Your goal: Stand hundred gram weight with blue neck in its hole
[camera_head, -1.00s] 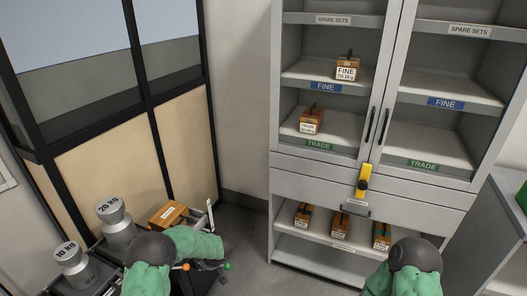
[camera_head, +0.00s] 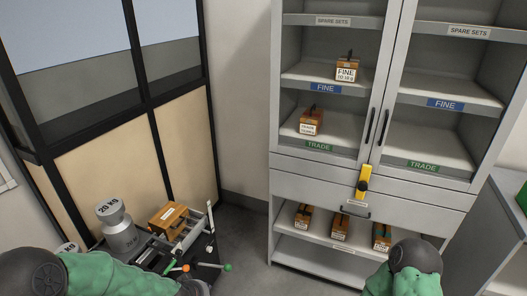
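I cannot make out a weight with a blue neck or its hole in the head view. A wooden box (camera_head: 168,219) with a white label stands on the dark cart at lower left. Whether it holds weights or holes is too small to tell. My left arm comes in along the bottom left edge in a green sleeve, and its gripper is out of the picture. My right arm shows at the bottom right, and its gripper is also out of view.
A 20 KG weight (camera_head: 118,230) stands left of the box; another weight (camera_head: 68,247) is mostly hidden by my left arm. A grey cabinet (camera_head: 300,180) holds several labelled wooden boxes.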

